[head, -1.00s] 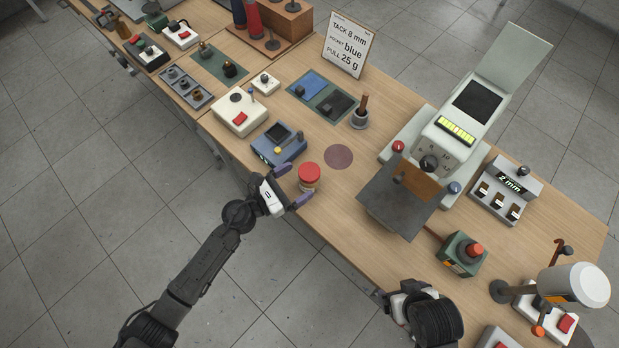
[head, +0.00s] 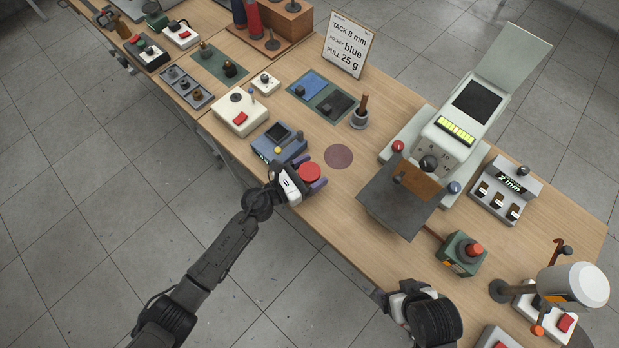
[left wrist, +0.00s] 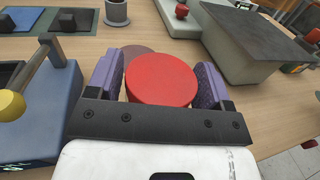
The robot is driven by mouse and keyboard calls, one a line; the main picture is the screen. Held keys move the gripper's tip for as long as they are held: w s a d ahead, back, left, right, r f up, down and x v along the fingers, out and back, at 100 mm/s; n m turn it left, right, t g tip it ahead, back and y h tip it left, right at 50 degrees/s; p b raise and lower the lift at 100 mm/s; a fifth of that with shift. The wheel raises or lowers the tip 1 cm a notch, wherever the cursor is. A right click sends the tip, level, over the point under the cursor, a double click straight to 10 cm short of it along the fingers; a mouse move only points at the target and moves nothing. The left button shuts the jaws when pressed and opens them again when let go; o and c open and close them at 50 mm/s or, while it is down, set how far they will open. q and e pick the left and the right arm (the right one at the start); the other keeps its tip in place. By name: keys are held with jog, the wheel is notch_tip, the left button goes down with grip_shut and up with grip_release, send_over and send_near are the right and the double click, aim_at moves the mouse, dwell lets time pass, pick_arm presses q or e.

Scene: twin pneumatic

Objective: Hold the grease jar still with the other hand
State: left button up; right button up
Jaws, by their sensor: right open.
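The grease jar, with its red lid (head: 310,172), stands near the front edge of the wooden table. My left gripper (head: 308,186) is at the jar with one finger on each side of it. In the left wrist view the red lid (left wrist: 161,80) sits between the two purple fingers, close to both. Whether the fingers press on the jar is not clear, and the lid hides its body. My right gripper (head: 392,300) is open at the table's front edge, away from the jar, partly hidden by its own arm.
A blue-grey device (head: 279,143) with a yellow knob stands just left of the jar. A dark round mark (head: 339,157) lies on bare table behind it. A pale machine with a dark grey platform (head: 392,205) is to the right. A sign (head: 347,45) stands at the back.

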pick_arm(q)
jog(key=c, duration=0.7)
pick_arm(e)
jog(key=shift+d, duration=0.1)
pick_arm(q)
jog(key=shift+c, duration=0.3)
jog(key=shift+r, duration=0.1)
jog(key=shift+r+p, duration=0.3)
jog(key=shift+r, duration=0.2)
pick_arm(e)
jog(key=shift+r, duration=0.25)
pick_arm(q)
notch_tip(320, 180, up, 4)
jog(key=shift+f+p, duration=0.15)
jog(key=shift+p, duration=0.8)
pick_arm(e)
notch_tip(320, 180, up, 2)
pick_arm(q)
jog(key=s+a+r+p, duration=0.4)
jog(key=s+a+r, duration=0.1)
jog(key=s, duration=0.5)
jog(key=shift+s+a+r, duration=0.2)
jog(key=shift+r, duration=0.4)
pick_arm(e)
notch_tip(320, 180, up, 4)
jog(key=shift+r, duration=0.2)
